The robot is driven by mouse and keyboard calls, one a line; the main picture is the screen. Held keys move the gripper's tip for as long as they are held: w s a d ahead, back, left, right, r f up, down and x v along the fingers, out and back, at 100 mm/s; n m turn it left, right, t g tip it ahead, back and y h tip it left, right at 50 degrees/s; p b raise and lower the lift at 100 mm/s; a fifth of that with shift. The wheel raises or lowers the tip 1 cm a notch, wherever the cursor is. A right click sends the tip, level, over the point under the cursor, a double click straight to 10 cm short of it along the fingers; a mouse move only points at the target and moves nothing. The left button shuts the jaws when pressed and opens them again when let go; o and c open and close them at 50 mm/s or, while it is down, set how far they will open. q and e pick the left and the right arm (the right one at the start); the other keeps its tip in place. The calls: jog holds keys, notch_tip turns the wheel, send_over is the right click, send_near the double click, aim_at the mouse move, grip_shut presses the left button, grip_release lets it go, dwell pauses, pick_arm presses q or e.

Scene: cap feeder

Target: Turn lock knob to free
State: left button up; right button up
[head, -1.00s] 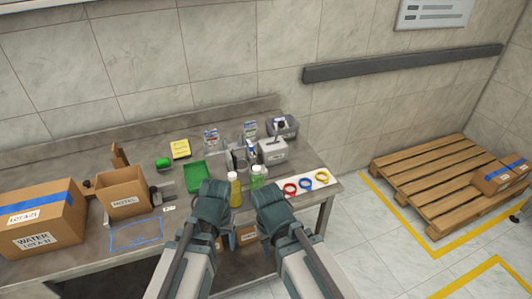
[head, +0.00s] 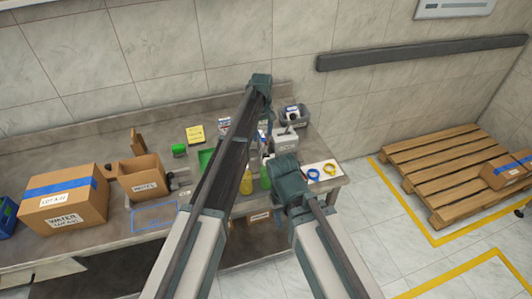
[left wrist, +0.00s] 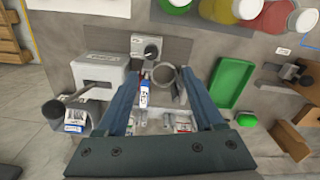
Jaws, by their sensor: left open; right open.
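In the left wrist view a dark round knob (left wrist: 151,50) sits on a small grey plate beside an upright grey tube (left wrist: 165,76); I cannot tell for sure that it is the lock knob. My left gripper (left wrist: 165,88) is open above this group, with the tube and a blue-and-white item (left wrist: 145,93) showing between its fingers. In the head view my left gripper (head: 262,82) is high over the back of the bench, and its arm hides part of the feeder area. My right gripper (head: 288,168) is open near the front right of the bench.
A grey box with a lever (head: 285,142) stands right of the tube. A green tray (head: 206,158), yellow bottle (head: 246,183) and green bottle (head: 265,179) are close by. Cardboard boxes (head: 63,200) stand left.

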aim_at(266, 155)
pick_arm(q)
jog(key=f+b, duration=0.4)
jog(key=w+d+f+b, duration=0.1)
jog(key=f+b, duration=0.9)
jog(key=shift+w+d, duration=0.2)
jog(key=shift+w, duration=0.15)
jog(key=shift+r, duration=0.1)
grip_shut()
